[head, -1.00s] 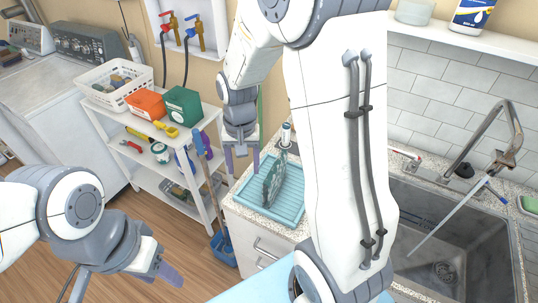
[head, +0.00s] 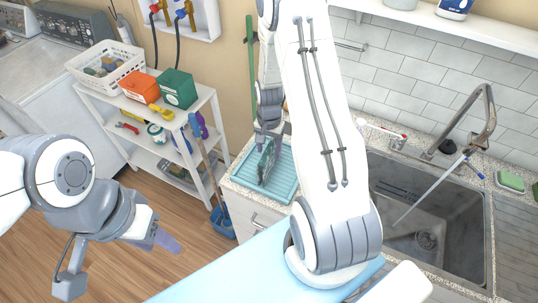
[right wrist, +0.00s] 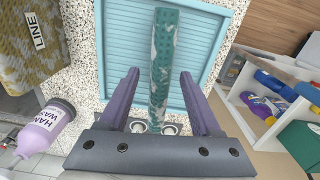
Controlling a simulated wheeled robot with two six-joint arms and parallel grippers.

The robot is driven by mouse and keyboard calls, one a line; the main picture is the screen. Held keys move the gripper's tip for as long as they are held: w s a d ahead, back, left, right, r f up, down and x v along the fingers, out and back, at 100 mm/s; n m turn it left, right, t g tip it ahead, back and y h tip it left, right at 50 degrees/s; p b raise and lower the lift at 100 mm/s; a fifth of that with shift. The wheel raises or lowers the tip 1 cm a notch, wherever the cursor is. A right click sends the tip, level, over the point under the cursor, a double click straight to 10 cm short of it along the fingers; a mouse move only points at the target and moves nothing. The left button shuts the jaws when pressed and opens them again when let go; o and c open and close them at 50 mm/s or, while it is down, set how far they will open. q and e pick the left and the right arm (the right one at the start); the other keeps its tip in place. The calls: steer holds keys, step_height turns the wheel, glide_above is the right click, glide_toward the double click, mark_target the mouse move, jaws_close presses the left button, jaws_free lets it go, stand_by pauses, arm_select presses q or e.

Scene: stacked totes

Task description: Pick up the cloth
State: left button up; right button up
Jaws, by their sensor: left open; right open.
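The cloth (head: 266,163) is teal with pale grey mottling and stands upright, narrow side up, on a blue ribbed tray (head: 285,178) on the counter left of the sink. In the right wrist view the cloth (right wrist: 163,60) runs up the middle as a thin strip over the tray (right wrist: 120,40). My right gripper (head: 270,135) is open above the cloth. In the right wrist view its fingers (right wrist: 159,76) lie on either side of the cloth, with a gap on each side. My left gripper (head: 170,242) is open and empty, over the floor at the lower left.
The sink (head: 420,215) with its faucet (head: 488,110) is at the right. A white shelf cart (head: 150,120) holds a basket (head: 105,68) and orange and green boxes.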

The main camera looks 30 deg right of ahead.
steer(key=shift+f+p, duration=0.4)
steer(key=shift+f, duration=0.95)
jaws_close()
